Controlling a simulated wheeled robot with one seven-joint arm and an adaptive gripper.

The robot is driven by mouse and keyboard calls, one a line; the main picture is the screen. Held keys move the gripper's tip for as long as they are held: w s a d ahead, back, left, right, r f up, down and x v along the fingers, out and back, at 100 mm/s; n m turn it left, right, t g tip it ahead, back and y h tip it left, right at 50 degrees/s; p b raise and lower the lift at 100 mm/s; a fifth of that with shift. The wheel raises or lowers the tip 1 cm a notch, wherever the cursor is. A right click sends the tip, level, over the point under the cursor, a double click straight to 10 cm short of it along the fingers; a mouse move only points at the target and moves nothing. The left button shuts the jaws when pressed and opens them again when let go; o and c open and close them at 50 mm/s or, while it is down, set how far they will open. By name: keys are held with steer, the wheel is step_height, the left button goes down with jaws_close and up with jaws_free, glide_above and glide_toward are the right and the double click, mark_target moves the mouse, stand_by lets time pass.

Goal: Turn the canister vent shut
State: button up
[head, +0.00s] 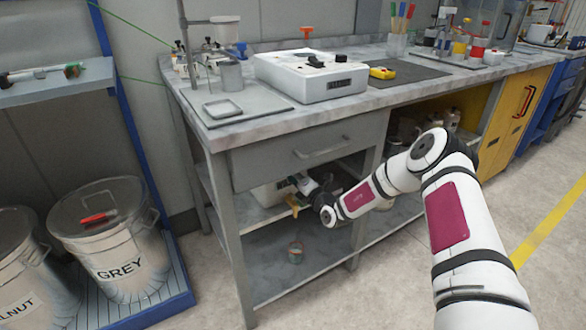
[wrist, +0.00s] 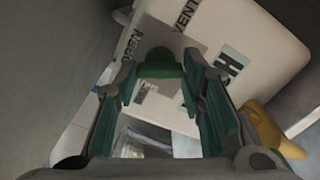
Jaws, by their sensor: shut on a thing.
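The white canister (wrist: 275,45) fills the upper right of the wrist view. Its face carries the labels OPEN, VENT and a partly covered one starting SH. A green vent knob (wrist: 162,66) stands on a grey plate on that face. My gripper (wrist: 160,78) is shut on the knob, one green-padded finger on each side. The fingers cover part of the plate and the labels, and I cannot tell exactly which label the knob points to. In the head view the canister (head: 268,195) sits on the shelf under the drawer, with my gripper (head: 305,184) at its right side.
The grey drawer (head: 305,150) and bench top (head: 225,130) lie close above my arm. A bench leg (head: 227,235) stands left of the canister. A yellow part (wrist: 262,130) is beside my right finger. A small can (head: 295,252) stands on the lower shelf. Open floor lies right.

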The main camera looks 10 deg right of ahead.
steer(key=n+p, duration=0.3)
steer(key=n, duration=0.3)
steer(key=shift+n, duration=0.3)
steer(key=n+p, duration=0.2)
steer(key=n, duration=0.4)
steer(key=shift+p, duration=0.3)
steer(key=o, duration=1.1)
steer(key=shift+o, duration=0.2)
steer(key=v, duration=1.2)
